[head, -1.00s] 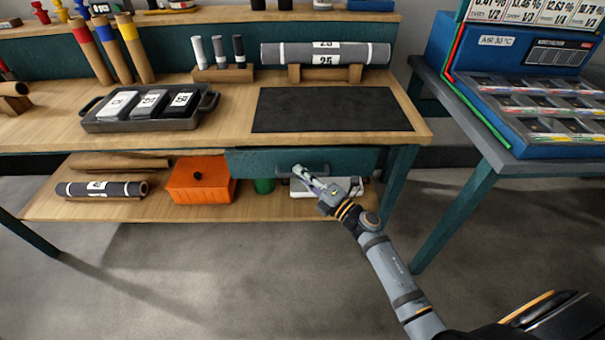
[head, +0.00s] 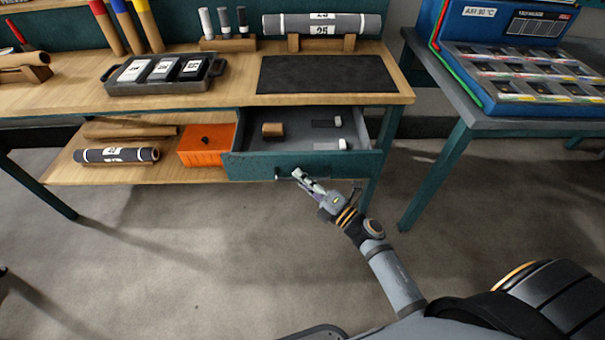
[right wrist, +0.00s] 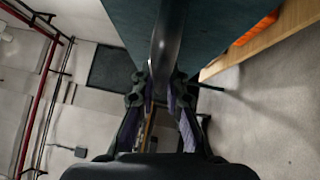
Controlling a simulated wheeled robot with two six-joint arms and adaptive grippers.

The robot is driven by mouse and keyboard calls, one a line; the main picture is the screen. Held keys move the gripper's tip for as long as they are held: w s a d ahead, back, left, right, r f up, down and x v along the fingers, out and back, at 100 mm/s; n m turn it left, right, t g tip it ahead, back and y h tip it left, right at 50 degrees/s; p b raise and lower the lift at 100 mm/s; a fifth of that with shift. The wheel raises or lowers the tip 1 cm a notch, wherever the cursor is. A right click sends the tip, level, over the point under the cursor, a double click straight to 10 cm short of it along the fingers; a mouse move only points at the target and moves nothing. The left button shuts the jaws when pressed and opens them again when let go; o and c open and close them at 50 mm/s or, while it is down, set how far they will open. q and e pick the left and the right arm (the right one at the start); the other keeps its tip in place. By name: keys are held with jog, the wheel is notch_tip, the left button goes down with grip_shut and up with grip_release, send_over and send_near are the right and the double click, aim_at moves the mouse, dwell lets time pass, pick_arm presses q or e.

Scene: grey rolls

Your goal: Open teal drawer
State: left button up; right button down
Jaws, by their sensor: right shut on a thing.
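The teal drawer (head: 250,167) under the wooden workbench is pulled out, and its grey inside shows in the head view. In it lie a small brown block (head: 272,130) and a few small dark and white items (head: 328,123). My right gripper (head: 299,175) is at the drawer's front, shut on its dark handle (head: 283,172). In the right wrist view the handle (right wrist: 166,45) runs between the fingers (right wrist: 160,85), beside the teal drawer front (right wrist: 215,35). My left gripper is not in view.
An orange box (head: 205,146) and a dark roll (head: 116,155) lie on the lower shelf left of the drawer. A black tray (head: 215,68) and a dark mat (head: 325,75) are on the bench top. A second table (head: 470,122) stands at right. The floor in front is clear.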

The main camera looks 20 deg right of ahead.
jog(key=shift+s, duration=0.15)
jog(key=c, duration=1.4)
grip_release()
jog(key=shift+o, duration=0.2)
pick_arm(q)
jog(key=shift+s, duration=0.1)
pick_arm(e)
jog(key=v, duration=1.2)
